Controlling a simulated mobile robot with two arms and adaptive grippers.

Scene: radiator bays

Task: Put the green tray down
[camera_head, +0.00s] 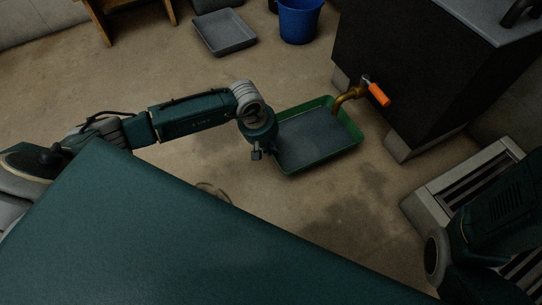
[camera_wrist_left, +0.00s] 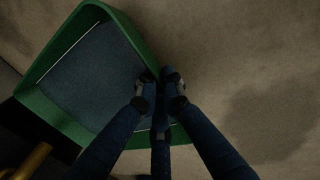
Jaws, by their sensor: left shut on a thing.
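The green tray (camera_head: 326,158) is shallow, with a dark blue-grey inside, and sits below a brass tap (camera_head: 349,96) with an orange handle (camera_head: 379,95). I cannot tell whether the tray touches the floor. My left gripper (camera_head: 266,147) is at the tray's left end. In the left wrist view, the fingers of my left gripper (camera_wrist_left: 160,87) are shut on the rim of the green tray (camera_wrist_left: 140,38), one finger on each side. My right arm shows at the lower right of the head view, but its gripper is out of sight.
A dark cabinet (camera_head: 385,60) on pale feet stands behind the tap. A grey tray (camera_head: 224,33) and a blue bucket (camera_head: 299,20) are at the back. A slatted pale grate (camera_head: 425,199) lies at the right. The floor in front of the tray is clear, with dark stains.

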